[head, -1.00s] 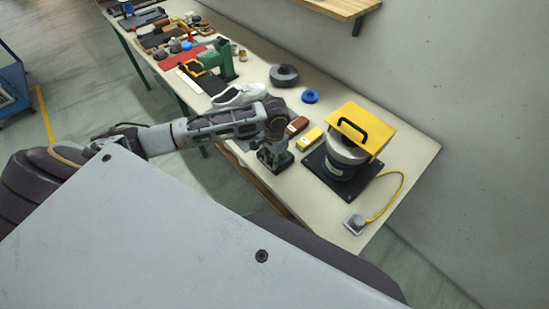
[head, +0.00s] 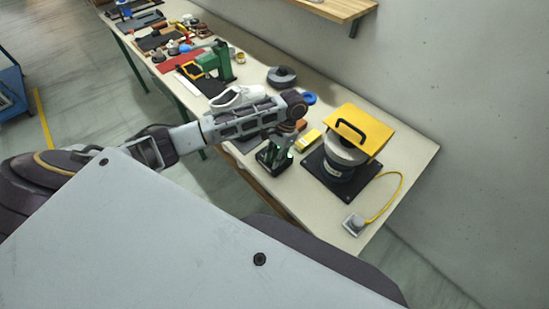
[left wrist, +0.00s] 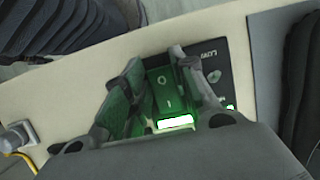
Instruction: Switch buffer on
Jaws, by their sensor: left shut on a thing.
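The buffer (head: 341,172) stands on a black base plate, with a yellow hood (head: 362,130) and black handle over it. In the left wrist view, a green rocker switch (left wrist: 165,92) marked O and I sits on a dark control panel (left wrist: 213,52) with lettering. A bright green-white light (left wrist: 175,122) glows beside the rocker. My left gripper (left wrist: 157,62) has its fingers on both sides of the switch and is shut on it. In the head view, my left gripper (head: 275,157) is at the table's front edge, left of the buffer. My right gripper is not in view.
A yellow block (head: 307,140) lies between my left gripper and the buffer. A small grey box (head: 354,224) with a yellow cable is at the front right. A white shoe (head: 238,96), a grey roll (head: 281,76) and a green tool (head: 216,62) are farther back.

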